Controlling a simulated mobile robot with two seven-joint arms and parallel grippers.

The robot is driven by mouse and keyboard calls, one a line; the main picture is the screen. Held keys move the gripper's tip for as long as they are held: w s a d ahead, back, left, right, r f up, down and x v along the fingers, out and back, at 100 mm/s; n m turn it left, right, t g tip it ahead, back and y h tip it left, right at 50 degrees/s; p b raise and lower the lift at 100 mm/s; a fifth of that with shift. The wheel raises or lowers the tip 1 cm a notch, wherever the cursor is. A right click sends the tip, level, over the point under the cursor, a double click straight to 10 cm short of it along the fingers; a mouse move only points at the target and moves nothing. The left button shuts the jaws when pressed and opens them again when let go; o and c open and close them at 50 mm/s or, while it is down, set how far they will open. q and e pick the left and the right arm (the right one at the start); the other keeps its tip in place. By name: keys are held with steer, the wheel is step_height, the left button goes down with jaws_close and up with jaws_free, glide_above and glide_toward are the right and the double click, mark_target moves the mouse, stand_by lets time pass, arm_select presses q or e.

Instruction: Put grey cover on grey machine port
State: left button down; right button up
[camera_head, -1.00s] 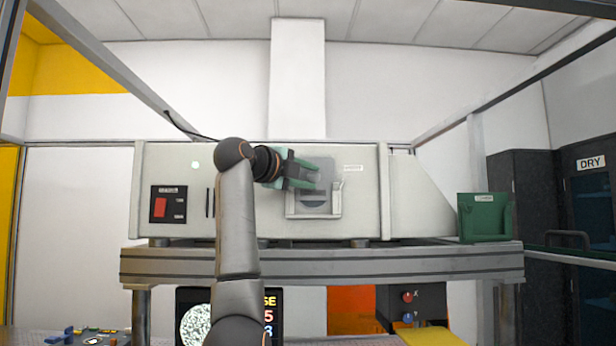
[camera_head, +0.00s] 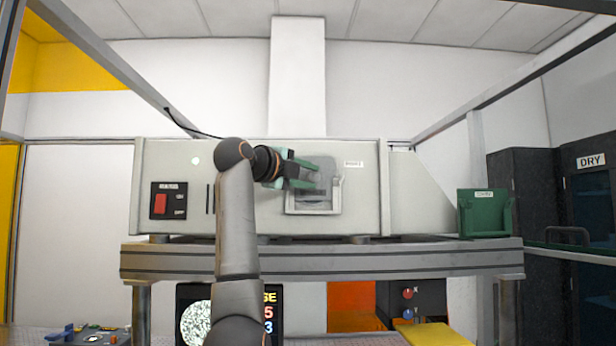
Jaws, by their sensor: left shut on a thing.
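The grey machine (camera_head: 360,215) is a long pale box on a metal bench. Its port (camera_head: 338,205) is a framed recess in the front face, right of the middle. The grey cover (camera_head: 327,171) is a flat dark grey plate at the upper part of the port frame. My left gripper (camera_head: 312,177) comes in from the left and is shut on the cover. The cover overlaps the port; I cannot tell whether it is fully seated. The gripper hides part of the cover's left side. My right gripper is not in view.
A green holder (camera_head: 485,213) stands at the bench's right end. A red switch (camera_head: 160,204) is on the machine's left face. The bench beam (camera_head: 430,261) runs below the machine. A control box with knobs (camera_head: 412,299) and a display (camera_head: 268,315) sit lower down. Dark cabinets stand at right.

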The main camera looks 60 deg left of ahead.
arm_select(q)
steer(key=shift+f+b, duration=0.75)
steer(key=shift+f, duration=0.35)
steer(key=shift+c, duration=2.3)
jaws_free()
steer(key=b+v, duration=0.1)
steer(key=v, duration=1.1)
steer(key=shift+s, duration=0.3)
